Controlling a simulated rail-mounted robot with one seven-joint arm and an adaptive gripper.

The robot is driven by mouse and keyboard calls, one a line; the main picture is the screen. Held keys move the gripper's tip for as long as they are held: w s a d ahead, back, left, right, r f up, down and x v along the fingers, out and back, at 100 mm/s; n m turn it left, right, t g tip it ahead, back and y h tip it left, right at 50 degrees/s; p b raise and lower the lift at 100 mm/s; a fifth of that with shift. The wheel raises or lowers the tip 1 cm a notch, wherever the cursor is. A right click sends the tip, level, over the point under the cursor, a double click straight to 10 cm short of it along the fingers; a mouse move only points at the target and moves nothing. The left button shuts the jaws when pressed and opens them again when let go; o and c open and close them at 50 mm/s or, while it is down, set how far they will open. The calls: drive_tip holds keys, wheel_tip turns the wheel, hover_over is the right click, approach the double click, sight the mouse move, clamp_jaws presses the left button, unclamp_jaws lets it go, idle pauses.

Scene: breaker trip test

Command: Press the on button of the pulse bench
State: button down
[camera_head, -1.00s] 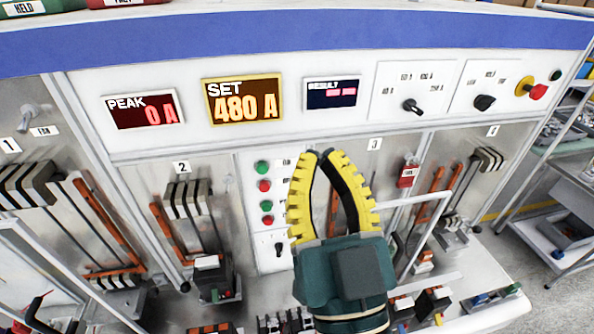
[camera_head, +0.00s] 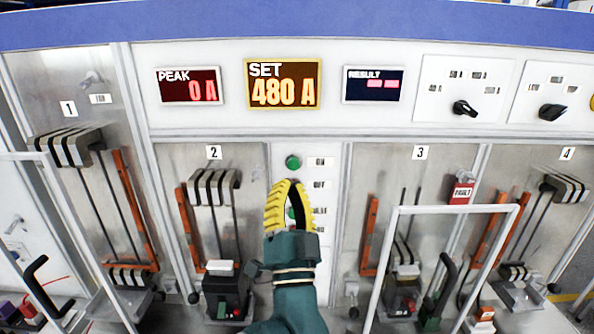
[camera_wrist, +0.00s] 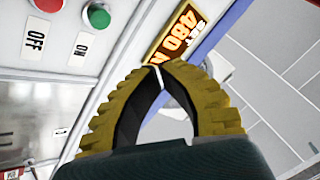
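The green on button (camera_head: 293,162) is the top one in the button column of the pulse bench (camera_head: 230,122), beside a label reading ON. It also shows in the wrist view (camera_wrist: 97,15), next to a red button (camera_wrist: 47,4) labelled OFF. My gripper (camera_head: 286,183) has yellow ribbed fingers and is just below the green button in the head view, covering the red button and part of the lower ones. In the wrist view its fingertips (camera_wrist: 160,67) meet with nothing between them. They appear apart from the green button there.
Displays read PEAK 0 A (camera_head: 190,86), SET 480 A (camera_head: 284,84) and RESULT (camera_head: 373,85). Rotary knobs (camera_head: 465,108) are at upper right. Numbered bays with breakers stand on both sides. White-framed guards (camera_head: 455,209) stand in front of some bays. A red lockout tag (camera_head: 461,190) hangs by bay 3.

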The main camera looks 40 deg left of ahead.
sight(291, 168)
drive_tip(key=shift+w+a+b, duration=1.45)
drive_tip(key=shift+w+b, duration=0.2)
drive_tip(key=shift+w+a+b, duration=1.45)
drive_tip(key=shift+w+b, duration=0.15)
drive_tip(key=shift+w, duration=0.05)
drive_tip(key=shift+w+a+f+b, duration=0.15)
drive_tip(key=shift+w+a+b, duration=0.1)
drive_tip(key=shift+b, duration=0.45)
drive_tip(key=shift+w+a+b, duration=0.4)
drive_tip(key=shift+w+b, duration=0.05)
drive_tip(key=shift+b, duration=0.45)
drive_tip(key=shift+s+d+p, duration=0.65)
drive_tip(key=shift+s+p, duration=0.05)
drive_tip(key=shift+p, duration=0.2)
